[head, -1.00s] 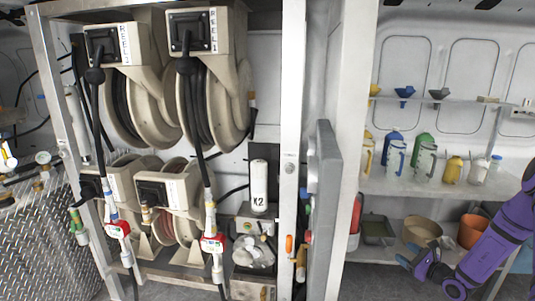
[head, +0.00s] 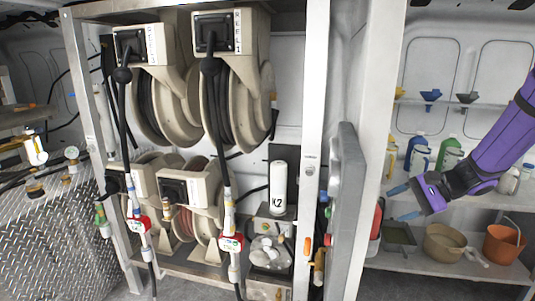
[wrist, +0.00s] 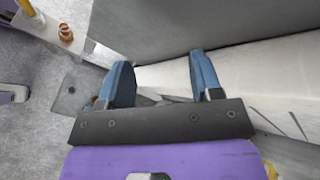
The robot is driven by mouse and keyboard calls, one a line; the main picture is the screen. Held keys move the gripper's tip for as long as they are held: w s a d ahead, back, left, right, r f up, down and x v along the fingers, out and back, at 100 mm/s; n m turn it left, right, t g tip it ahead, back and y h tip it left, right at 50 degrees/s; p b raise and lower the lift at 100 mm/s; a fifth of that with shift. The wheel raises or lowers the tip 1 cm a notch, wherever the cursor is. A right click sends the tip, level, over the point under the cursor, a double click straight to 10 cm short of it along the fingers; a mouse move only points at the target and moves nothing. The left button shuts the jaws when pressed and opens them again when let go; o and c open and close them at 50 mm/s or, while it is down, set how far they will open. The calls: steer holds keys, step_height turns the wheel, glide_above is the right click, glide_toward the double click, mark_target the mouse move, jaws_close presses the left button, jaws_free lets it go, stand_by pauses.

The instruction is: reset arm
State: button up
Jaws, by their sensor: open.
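My purple arm reaches in from the right edge of the head view. My gripper (head: 402,201) has blue fingers spread apart and empty. It hangs in front of the right-hand shelves, to the right of the grey open door (head: 346,215). In the wrist view my gripper (wrist: 160,80) shows its two blue fingers wide apart with nothing between them. A grey panel and a pale surface lie beyond the fingers there.
Hose reels (head: 232,95) fill the left cabinet, with hoses hanging down. The right shelves hold bottles (head: 449,153), small funnels (head: 430,96), a tan bowl (head: 443,241) and an orange bucket (head: 503,244). A white post (head: 375,130) stands between cabinet and shelves.

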steer(key=s+a+r+n+g+h, duration=0.1)
steer(key=s+a+r+n+h, duration=0.2)
steer(key=s+r, duration=0.3)
steer(key=s+a+r+n+g+h, duration=0.1)
steer(key=s+a+r+n+h, duration=0.2)
steer(key=s, duration=0.4)
steer(key=s+d+r+n+t+h, duration=0.1)
steer(key=s+r+n+t+h, duration=0.1)
steer(key=s, duration=0.5)
steer(key=s+d+r+n+t+h, duration=0.1)
steer(key=s+r+n+t+h, duration=0.1)
steer(key=s, duration=0.5)
step_height(320, 180, up, 2)
steer(key=shift+d+r+n+h, duration=0.15)
steer(key=shift+d+n+h, duration=0.2)
steer(key=shift+h, duration=0.15)
steer(key=shift+s, duration=0.1)
